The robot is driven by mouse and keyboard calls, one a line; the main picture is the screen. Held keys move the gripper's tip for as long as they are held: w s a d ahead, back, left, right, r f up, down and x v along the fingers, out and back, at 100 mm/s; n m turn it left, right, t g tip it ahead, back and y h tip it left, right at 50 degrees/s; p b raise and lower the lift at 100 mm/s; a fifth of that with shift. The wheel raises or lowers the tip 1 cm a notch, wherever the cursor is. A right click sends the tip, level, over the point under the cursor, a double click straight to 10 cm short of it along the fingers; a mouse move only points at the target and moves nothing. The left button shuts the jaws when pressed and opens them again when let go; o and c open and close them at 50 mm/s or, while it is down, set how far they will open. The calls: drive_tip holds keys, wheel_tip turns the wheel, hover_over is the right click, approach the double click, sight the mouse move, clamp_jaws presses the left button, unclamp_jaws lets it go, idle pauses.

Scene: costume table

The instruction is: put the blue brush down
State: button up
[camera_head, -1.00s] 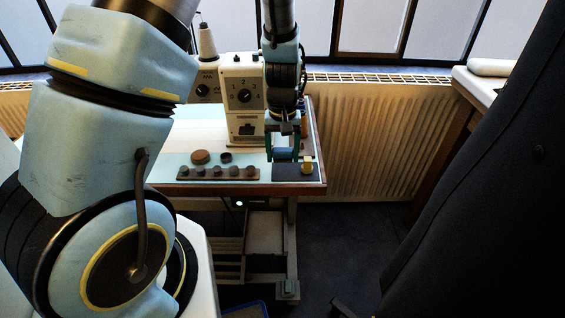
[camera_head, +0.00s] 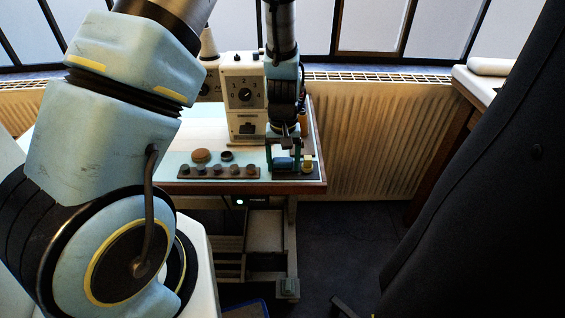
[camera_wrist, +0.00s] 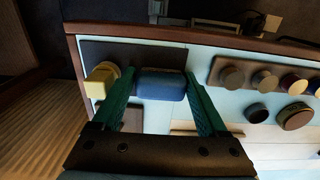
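The blue brush (camera_wrist: 160,85) sits between the two green fingers of my gripper (camera_wrist: 160,78), which appear to touch it at both ends. In the head view the brush (camera_head: 285,163) is low over the dark mat (camera_head: 310,175) at the table's front right corner. The mat (camera_wrist: 110,52) also shows under the brush in the wrist view. I cannot tell whether the brush's underside touches the mat. In the head view my gripper (camera_head: 284,158) points down, with its fingers on either side of the brush.
A yellow piece (camera_head: 307,163) stands close to the right of the brush. A strip of several round knobs (camera_head: 218,172) lies to the left, with two loose round pieces (camera_head: 201,156) behind it. A white machine (camera_head: 244,95) stands behind. The table's front edge (camera_head: 250,188) is close.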

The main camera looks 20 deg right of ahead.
sight(283, 160)
drive_tip(key=shift+s+a+f, duration=0.1)
drive_tip(key=shift+a+f, duration=0.15)
drive_tip(key=shift+f, duration=0.2)
drive_tip(key=shift+d+r, duration=0.1)
drive_tip(key=shift+r, duration=0.5)
wheel_tip(283, 160, up, 12)
drive_tip(key=b, duration=0.1)
drive_tip(key=s+a+r+n, duration=0.1)
drive_tip(key=a+r, duration=0.1)
drive_tip(key=a, duration=1)
drive_tip(key=s+a+r+n+t, duration=0.1)
drive_tip(key=a+r, duration=0.2)
drive_tip(key=a, duration=0.9)
drive_tip(key=shift+s+a+r+t, duration=0.2)
drive_tip(key=shift+s+a+t, duration=0.05)
drive_tip(key=shift+a+t, duration=0.1)
